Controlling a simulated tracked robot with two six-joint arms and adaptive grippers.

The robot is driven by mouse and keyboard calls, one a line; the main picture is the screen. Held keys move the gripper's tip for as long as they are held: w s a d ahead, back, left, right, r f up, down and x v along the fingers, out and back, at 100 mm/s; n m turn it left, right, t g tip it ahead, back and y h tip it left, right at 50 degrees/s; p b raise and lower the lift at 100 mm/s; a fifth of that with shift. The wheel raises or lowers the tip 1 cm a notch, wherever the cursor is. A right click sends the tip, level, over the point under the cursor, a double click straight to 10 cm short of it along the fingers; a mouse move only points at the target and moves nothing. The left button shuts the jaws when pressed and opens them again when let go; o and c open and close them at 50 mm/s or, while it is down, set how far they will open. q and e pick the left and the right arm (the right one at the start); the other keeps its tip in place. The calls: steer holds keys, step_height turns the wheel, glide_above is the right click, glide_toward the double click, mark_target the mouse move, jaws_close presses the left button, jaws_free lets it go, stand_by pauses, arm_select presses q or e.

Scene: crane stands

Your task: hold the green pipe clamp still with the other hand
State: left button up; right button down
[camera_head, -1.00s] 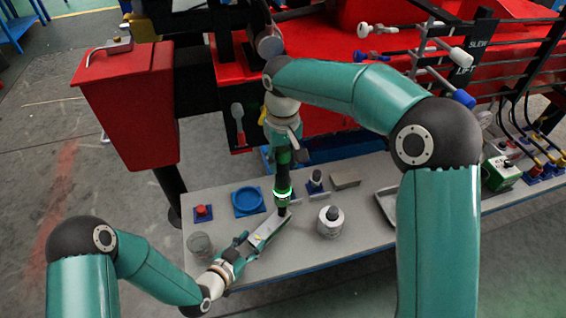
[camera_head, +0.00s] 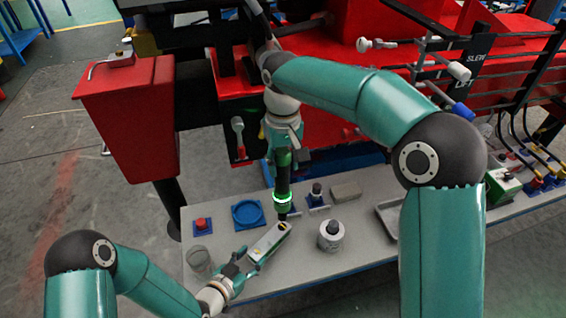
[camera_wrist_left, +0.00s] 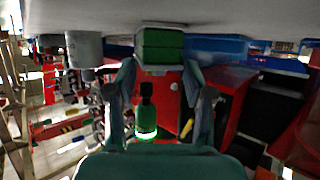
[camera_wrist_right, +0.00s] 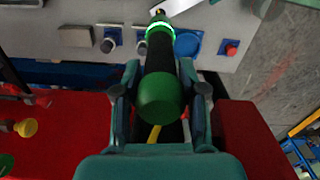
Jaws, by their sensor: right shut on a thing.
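A block with a pale top (camera_head: 272,238) lies on the grey table. Its end looks green in the left wrist view (camera_wrist_left: 160,45); I take it for the green pipe clamp. My left gripper (camera_head: 244,260) is open, its fingers on either side of the block's near end. I cannot tell whether they touch it. My right gripper (camera_wrist_right: 160,85) is shut on an upright green and black tool (camera_head: 283,175) with a lit green ring. The tool also shows in the right wrist view (camera_wrist_right: 161,100). Its dark tip points down near the block's far end; contact is unclear.
The table (camera_head: 300,262) also carries a white jar (camera_head: 331,236), a blue round dish (camera_head: 248,214), a red button (camera_head: 201,225), a grey cup (camera_head: 199,259) and a tray (camera_head: 388,222). Red machinery (camera_head: 335,110) stands behind. The table's front right is clear.

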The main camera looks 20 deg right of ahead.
arm_select(q)
steer(key=shift+o, duration=1.4)
steer(key=shift+w+r, duration=0.1)
steer(key=v, duration=1.1)
steer(key=shift+a, duration=0.25)
steer(key=shift+s+a+r, duration=0.1)
steer(key=shift+s+a, duration=0.05)
steer(key=shift+s, duration=0.2)
